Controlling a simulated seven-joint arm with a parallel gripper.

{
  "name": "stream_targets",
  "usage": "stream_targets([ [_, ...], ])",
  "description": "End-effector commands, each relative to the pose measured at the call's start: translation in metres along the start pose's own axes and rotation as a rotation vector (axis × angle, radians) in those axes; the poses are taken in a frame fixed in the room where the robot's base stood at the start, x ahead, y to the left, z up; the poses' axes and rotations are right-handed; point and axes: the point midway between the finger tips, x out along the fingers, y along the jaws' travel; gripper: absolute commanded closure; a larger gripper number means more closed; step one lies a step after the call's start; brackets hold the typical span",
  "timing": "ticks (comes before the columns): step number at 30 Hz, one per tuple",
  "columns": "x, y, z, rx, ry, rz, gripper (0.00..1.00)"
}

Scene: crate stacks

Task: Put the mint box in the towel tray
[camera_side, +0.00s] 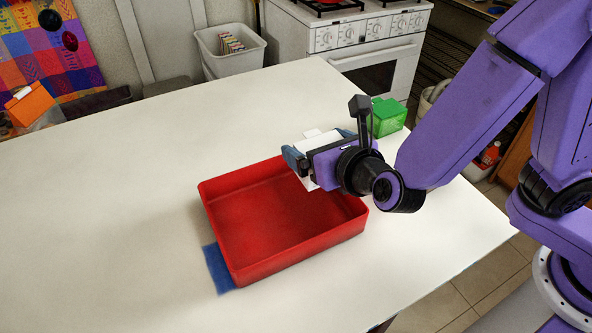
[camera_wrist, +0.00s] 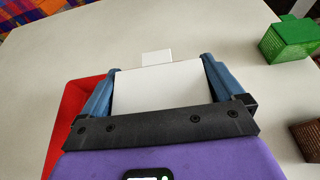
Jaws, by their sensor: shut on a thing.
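My gripper (camera_side: 318,146) is shut on a white box (camera_side: 322,140) with a small tab on its far side. In the wrist view the white box (camera_wrist: 160,86) lies between the two blue fingers (camera_wrist: 160,85). The gripper and box are over or just beyond the far right rim of a red tray (camera_side: 230,262). The tray is open and looks empty, and a blue cloth (camera_side: 218,268) sticks out from under its left side. A green box (camera_side: 388,117) stands on the table behind and right of the gripper. I see no label marking either box as mint.
A brown, woven-looking thing (camera_wrist: 308,138) is at the right edge of the wrist view; my arm may hide it in the side view. The white table (camera_side: 100,215) is clear left of the tray. A stove (camera_side: 365,55) and a white bin (camera_side: 232,52) stand beyond the table.

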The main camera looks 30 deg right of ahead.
Motion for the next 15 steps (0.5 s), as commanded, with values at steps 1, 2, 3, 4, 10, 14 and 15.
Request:
stream_targets([
  [1, 0.007, 0.002, -0.005, -0.004, 0.001, -0.004, 0.39],
  [2, 0.011, 0.004, -0.008, -0.004, 0.001, -0.004, 0.39],
  [3, 0.016, 0.007, -0.011, -0.002, 0.001, -0.004, 0.39],
  [4, 0.019, 0.009, -0.013, -0.004, 0.001, -0.003, 0.39],
  [10, 0.038, 0.018, -0.026, 0.0, 0.0, -0.002, 0.39],
  [14, 0.043, 0.021, -0.029, 0.001, -0.001, -0.001, 0.39],
  [15, 0.044, 0.022, -0.029, 0.0, -0.001, 0.0, 0.39],
])
